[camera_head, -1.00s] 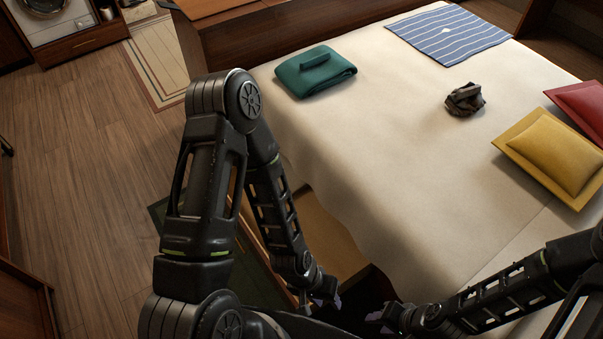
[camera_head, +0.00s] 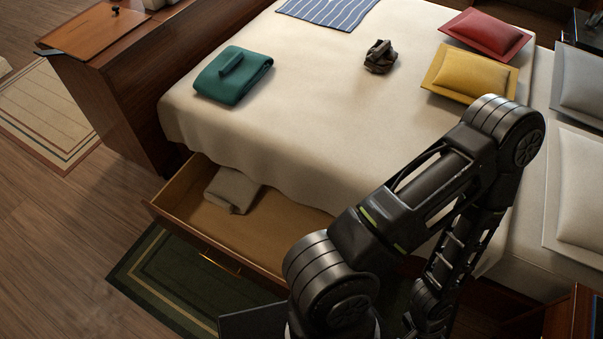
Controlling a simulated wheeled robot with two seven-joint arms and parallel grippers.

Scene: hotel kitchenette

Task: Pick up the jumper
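A folded teal garment (camera_head: 232,76), which looks like the jumper, lies on the near left corner of the bed with a small rolled part on top. My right arm rises from the bottom of the picture, bends at the elbow at the right and comes back down. Its wrist is cut by the bottom edge, so its gripper is out of view. My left arm and gripper are not in view. Nothing of mine touches the garment.
The bed (camera_head: 300,120) also holds a crumpled dark item (camera_head: 381,57), a striped cloth (camera_head: 325,10), a yellow cushion (camera_head: 470,74), a red cushion (camera_head: 487,33) and white pillows (camera_head: 578,190). Below, an open drawer (camera_head: 178,208) holds a pale cloth (camera_head: 232,190). A wooden cabinet (camera_head: 120,90) stands left.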

